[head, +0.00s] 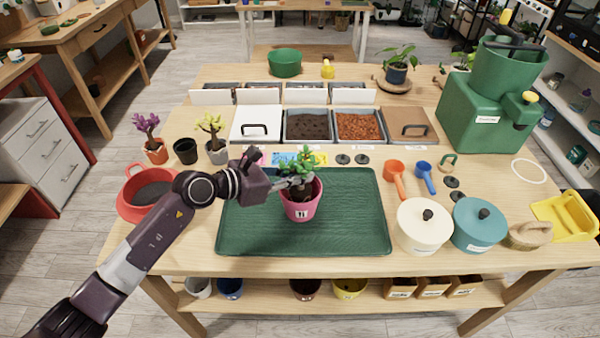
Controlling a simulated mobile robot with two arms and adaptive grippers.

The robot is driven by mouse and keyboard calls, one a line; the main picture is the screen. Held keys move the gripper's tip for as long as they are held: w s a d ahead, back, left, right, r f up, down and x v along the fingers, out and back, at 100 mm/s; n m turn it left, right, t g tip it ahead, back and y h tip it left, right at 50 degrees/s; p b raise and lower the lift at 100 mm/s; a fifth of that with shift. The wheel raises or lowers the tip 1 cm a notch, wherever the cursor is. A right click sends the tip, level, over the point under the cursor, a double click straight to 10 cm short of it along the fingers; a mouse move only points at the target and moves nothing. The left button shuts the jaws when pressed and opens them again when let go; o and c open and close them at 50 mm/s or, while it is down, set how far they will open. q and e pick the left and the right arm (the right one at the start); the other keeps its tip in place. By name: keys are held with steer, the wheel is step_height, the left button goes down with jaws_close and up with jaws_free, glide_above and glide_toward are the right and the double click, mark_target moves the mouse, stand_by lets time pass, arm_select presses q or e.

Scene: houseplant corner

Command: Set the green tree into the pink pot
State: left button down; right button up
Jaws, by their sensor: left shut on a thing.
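The green tree (306,162), a small bushy plant with a brown trunk, stands about upright at the mouth of the pink pot (301,211). The pink pot stands on the dark green tray (352,225) and has a small label on its front. My left gripper (292,183) reaches in from the left over the pot's rim and is shut on the tree low down. The tree's lower end is hidden by the gripper and the pot's rim, so I cannot tell whether it rests inside. My right gripper is not in view.
Purple (147,131) and yellow (212,130) small plants stand left of the tray. A red basin (133,210) is beside my left arm. Soil bins (308,125) lie behind the tray. Cream (424,222) and teal (478,222) lidded jars stand right. The tray around the pot is clear.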

arm_select(q)
steer(key=shift+f, duration=0.3)
steer(key=shift+f+b, duration=0.5)
steer(key=shift+b, duration=0.05)
stand_by(0.5)
steer(key=c, duration=1.9)
jaws_free()
